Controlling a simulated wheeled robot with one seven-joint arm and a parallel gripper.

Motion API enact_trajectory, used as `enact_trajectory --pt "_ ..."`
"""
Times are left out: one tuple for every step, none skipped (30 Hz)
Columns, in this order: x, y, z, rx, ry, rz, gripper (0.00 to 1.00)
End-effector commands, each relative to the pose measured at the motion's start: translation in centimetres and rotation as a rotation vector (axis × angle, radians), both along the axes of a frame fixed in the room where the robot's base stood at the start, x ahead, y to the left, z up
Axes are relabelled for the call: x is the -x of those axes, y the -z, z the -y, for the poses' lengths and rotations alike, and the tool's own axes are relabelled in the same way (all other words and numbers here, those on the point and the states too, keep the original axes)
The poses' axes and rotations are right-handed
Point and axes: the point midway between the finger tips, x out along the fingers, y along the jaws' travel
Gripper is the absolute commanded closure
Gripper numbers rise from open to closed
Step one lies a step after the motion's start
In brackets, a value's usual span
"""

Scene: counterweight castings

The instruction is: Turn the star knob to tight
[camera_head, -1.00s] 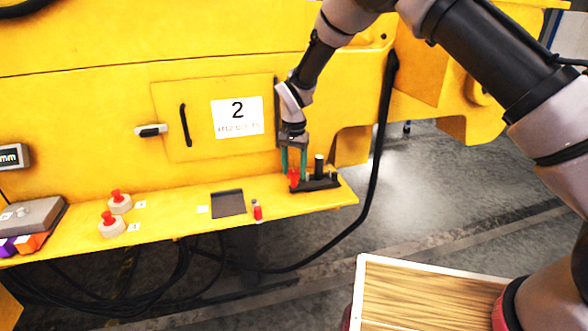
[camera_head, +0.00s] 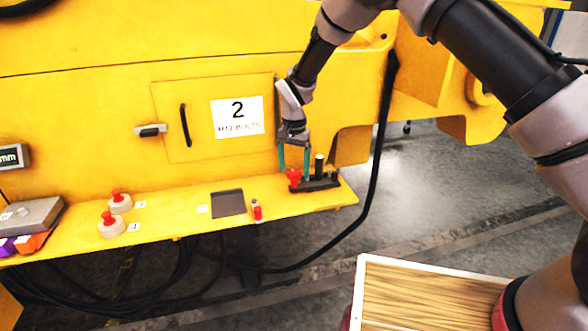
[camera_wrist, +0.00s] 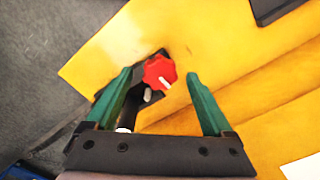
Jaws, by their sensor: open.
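The red star knob (camera_head: 293,176) sits on a black base (camera_head: 318,184) at the right end of the yellow ledge. In the wrist view the red knob (camera_wrist: 159,72) lies ahead, between and just beyond the fingertips, with a pale mark on its lower edge. My gripper (camera_head: 294,172) points down over the knob, its two green fingers apart. In the wrist view my gripper (camera_wrist: 158,76) is open and empty, with a gap on both sides of the knob. The wording on the knob's base cannot be read.
A black post with a white top (camera_head: 319,165) stands on the base right beside the knob. A small red-capped item (camera_head: 257,211) and a dark plate (camera_head: 228,203) lie to the left. Two red-topped round pieces (camera_head: 111,226) stand farther left. A black hose (camera_head: 377,150) hangs to the right.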

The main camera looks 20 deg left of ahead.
Motion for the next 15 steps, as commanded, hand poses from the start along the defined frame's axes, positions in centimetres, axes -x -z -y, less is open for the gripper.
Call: enact_trajectory --pt "0.0 -0.8 -0.1 -0.002 0.000 0.002 0.14" --pt "-0.1 -1.3 -0.1 -0.003 -0.001 0.002 0.14" --pt "-0.1 -2.0 -0.1 -0.002 -0.001 0.003 0.14" --pt "-0.1 -2.7 -0.1 -0.003 -0.001 0.004 0.14" --pt "-0.1 -3.3 -0.1 -0.003 -0.001 0.004 0.14" --pt "-0.1 -4.1 -0.1 -0.004 -0.001 0.003 0.14" --pt "-0.1 -4.8 -0.1 -0.004 -0.001 0.004 0.14" --pt "-0.1 -5.4 -0.1 -0.003 -0.001 0.004 0.14" --pt "-0.1 -6.2 -0.1 -0.002 0.000 0.003 0.14" --pt "-0.1 -6.8 -0.1 -0.003 -0.001 0.004 0.14" --pt "-0.1 -7.3 -0.1 -0.003 0.000 0.004 0.14" --pt "0.0 -7.9 -0.1 -0.003 0.000 0.002 0.14" --pt "-0.1 -8.3 -0.1 -0.003 0.000 0.002 0.14" --pt "0.0 -8.7 -0.1 -0.003 0.000 0.001 0.14" --pt "0.0 -9.2 -0.1 -0.002 -0.001 0.002 0.14"
